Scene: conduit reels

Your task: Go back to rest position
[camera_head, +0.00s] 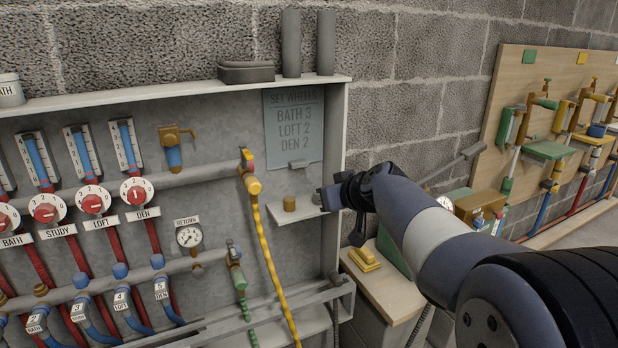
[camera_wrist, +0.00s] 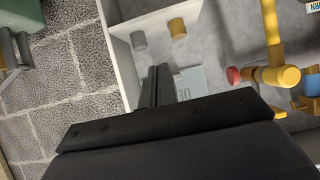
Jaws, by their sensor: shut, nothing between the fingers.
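My gripper (camera_head: 332,198) is in front of the right edge of the grey cabinet (camera_head: 340,130), at the height of a small white shelf (camera_head: 282,213). In the wrist view its two dark fingers (camera_wrist: 158,72) lie together with nothing between them. A brass cap (camera_head: 289,203) stands on the small shelf, to the left of the gripper and apart from it. In the wrist view the brass cap (camera_wrist: 177,28) and a grey cap (camera_wrist: 138,41) show beyond the fingertips. My arm reaches in from the lower right.
Red dial wheels (camera_head: 91,204) and blue gauges line the cabinet's left. A yellow hose (camera_head: 265,250) hangs from a valve left of the shelf. A sign (camera_head: 294,125) hangs above. A side table (camera_head: 385,290) and wooden pipe board (camera_head: 520,100) stand right.

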